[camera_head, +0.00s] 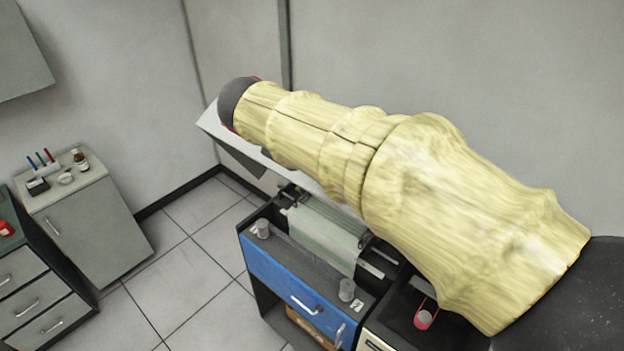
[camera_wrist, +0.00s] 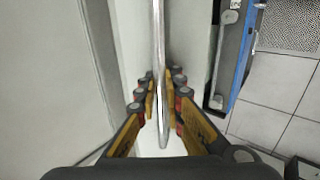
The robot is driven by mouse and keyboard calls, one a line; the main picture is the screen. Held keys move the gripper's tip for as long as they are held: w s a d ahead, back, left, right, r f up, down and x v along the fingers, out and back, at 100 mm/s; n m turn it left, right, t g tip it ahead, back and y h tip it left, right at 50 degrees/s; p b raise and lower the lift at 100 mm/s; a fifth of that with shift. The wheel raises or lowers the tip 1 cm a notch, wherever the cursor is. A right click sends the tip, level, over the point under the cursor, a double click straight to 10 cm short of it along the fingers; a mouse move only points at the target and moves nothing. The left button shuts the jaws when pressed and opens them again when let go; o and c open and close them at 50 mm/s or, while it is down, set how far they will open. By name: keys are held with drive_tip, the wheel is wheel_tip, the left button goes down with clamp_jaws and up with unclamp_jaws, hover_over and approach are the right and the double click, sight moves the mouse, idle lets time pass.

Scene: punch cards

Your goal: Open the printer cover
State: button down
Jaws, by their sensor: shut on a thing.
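The printer (camera_head: 252,228) stands in the lower middle of the head view, with its inside and pale paper (camera_head: 325,232) exposed. Its light grey cover (camera_head: 212,121) is raised and tilted behind my arm, which hides much of it. In the head view the fingers are hidden behind my cream-sleeved arm.
A grey cabinet (camera_head: 95,225) with small bottles and tubes stands at left. Tiled floor (camera_head: 200,265) between them is clear. Walls are close behind.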

drive_tip(key=shift+w+d+r, duration=0.15)
drive_tip(key=shift+w+r, duration=0.1)
drive_tip(key=shift+r, duration=0.2)
drive_tip(key=shift+w+d+r, duration=0.15)
drive_tip(key=shift+w+r, duration=0.05)
drive_tip(key=shift+r, duration=0.2)
drive_tip(key=c, duration=2)
unclamp_jaws()
drive_tip(key=shift+s, duration=0.1)
drive_tip(key=shift+o, duration=0.2)
drive_tip(key=v, duration=1.2)
